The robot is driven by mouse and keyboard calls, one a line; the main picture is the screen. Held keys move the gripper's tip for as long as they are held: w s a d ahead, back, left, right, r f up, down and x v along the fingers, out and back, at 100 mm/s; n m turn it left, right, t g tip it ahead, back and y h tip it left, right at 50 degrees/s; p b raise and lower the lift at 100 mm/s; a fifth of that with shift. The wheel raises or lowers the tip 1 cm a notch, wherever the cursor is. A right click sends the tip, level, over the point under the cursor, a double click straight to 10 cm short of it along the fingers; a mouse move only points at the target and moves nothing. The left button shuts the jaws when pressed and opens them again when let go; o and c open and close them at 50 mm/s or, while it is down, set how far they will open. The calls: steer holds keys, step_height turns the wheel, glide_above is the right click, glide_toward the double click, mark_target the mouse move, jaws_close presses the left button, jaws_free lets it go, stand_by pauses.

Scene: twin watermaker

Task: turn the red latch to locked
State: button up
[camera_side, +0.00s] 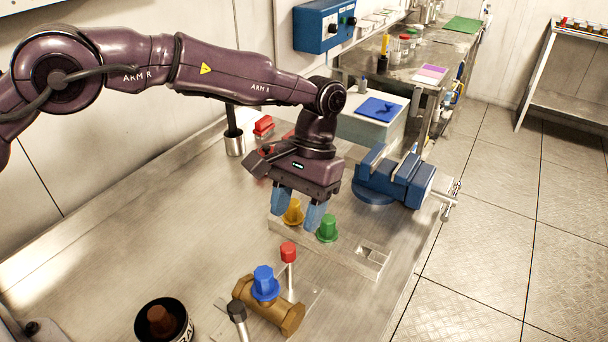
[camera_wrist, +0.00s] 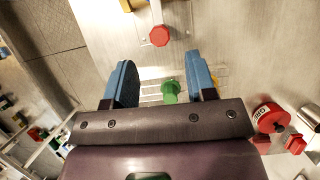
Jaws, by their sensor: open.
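My gripper (camera_side: 298,213) is open and points down above a metal rail with a yellow knob (camera_side: 293,211) and a green knob (camera_side: 327,229). Nothing shows between the blue fingers, though the green knob appears behind them in the wrist view (camera_wrist: 170,91). A red knob (camera_side: 289,252) stands on a thin metal rod beside the brass valve, apart from my gripper; it also shows in the wrist view (camera_wrist: 159,36). A round red part with white lettering (camera_wrist: 269,117) lies at the right in the wrist view. I cannot tell which red part is the latch.
A brass valve (camera_side: 285,315) with a blue knob (camera_side: 264,283) stands in front. A blue vise (camera_side: 396,178) stands right of my gripper. A dark canister (camera_side: 180,316) is at the front left. A red block (camera_side: 263,124) sits behind. The left of the bench is clear.

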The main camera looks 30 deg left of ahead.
steer(key=v, duration=0.6)
steer(key=shift+r, duration=0.3)
steer(key=shift+w, duration=0.15)
steer(key=s+a+r+t, duration=0.3)
steer(key=s+a+r, duration=0.1)
steer(key=s+a, duration=0.3)
steer(key=s+a+r+t, duration=0.3)
steer(key=s+a+r, duration=0.2)
steer(key=s+a, duration=0.3)
steer(key=s+a+r+t, duration=0.4)
steer(key=s+a, duration=0.4)
steer(key=s, duration=0.4)
steer(key=shift+r, duration=0.25)
stand_by(0.6)
